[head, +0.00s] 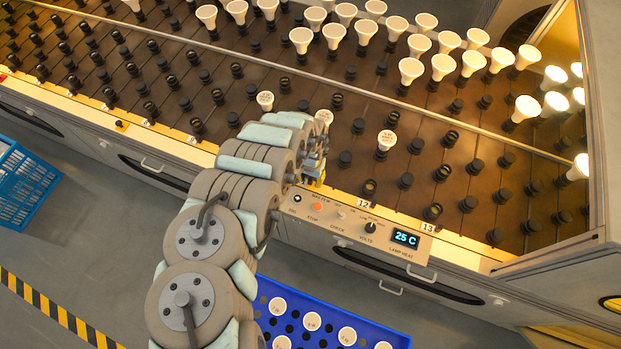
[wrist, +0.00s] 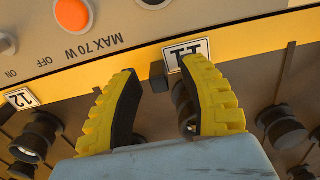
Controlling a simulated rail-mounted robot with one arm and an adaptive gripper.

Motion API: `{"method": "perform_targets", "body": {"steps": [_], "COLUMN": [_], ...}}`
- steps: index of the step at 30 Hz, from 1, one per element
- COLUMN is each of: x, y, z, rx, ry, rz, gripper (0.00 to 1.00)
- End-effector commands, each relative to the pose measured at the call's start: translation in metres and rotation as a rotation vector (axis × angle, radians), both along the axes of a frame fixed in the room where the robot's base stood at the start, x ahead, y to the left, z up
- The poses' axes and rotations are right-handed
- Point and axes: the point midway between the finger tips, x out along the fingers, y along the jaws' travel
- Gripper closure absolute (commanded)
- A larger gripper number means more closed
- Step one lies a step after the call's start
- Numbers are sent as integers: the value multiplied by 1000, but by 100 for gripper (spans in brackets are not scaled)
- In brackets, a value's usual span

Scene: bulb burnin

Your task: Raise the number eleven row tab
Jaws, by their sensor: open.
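The number eleven label (wrist: 187,55) is a white plate on the yellow front strip in the wrist view, where it appears upside down. A small dark block, apparently the row tab (wrist: 158,77), sits just left of it at the strip's edge. My gripper (wrist: 160,67) is open, its yellow-and-black fingers on either side of the block with gaps to both. The right finger overlaps part of the label. In the head view my gripper (head: 317,172) is at the rack's front edge; my arm hides the label and tab there.
The control panel (head: 350,222), with an orange button (wrist: 73,14) and a 25 C display (head: 405,238), adjoins the gripper. Dark sockets and several white bulbs (head: 387,140) fill the rack behind. The number twelve label (wrist: 20,97) is nearby. A blue bulb crate (head: 398,340) stands below.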

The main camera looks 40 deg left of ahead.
Motion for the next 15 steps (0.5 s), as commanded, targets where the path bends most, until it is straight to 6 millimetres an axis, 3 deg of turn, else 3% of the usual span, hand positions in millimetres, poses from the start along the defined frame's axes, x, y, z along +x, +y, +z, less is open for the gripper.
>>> {"method": "perform_targets", "body": {"steps": [9, 13, 15], "x": [0, 0, 0], "y": [0, 0, 0], "z": [-1, -1, -1], "rx": [0, 0, 0], "ry": [0, 0, 0], "rz": [0, 0, 0], "gripper": [57, 94, 100]}}
